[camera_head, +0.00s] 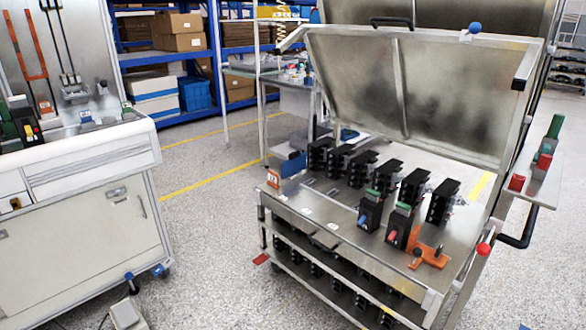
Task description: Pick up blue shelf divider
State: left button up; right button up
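No piece stands out clearly as a separate blue shelf divider. The blue parts I see are the storage rack's blue upright (214,45) and shelf beams at the back, and a blue crate (196,94) on its lower shelf. A blue box (291,164) sits low behind the cart's left side. Neither of my grippers is in view, so nothing shows as held.
A metal cart (330,215) with a raised lid (360,90) carries several black breakers and an orange bracket (428,252). A white cabinet (85,225) stands at left. Between them the speckled floor (205,240) is open, apart from a pedal-like object (127,314).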

aim_at(295, 162)
jog(key=k, duration=0.5)
jog(key=u, duration=1.05)
jog(key=i, duration=0.65)
jog(key=z, duration=1)
jog(key=i, duration=1)
jog(key=u, duration=0.75)
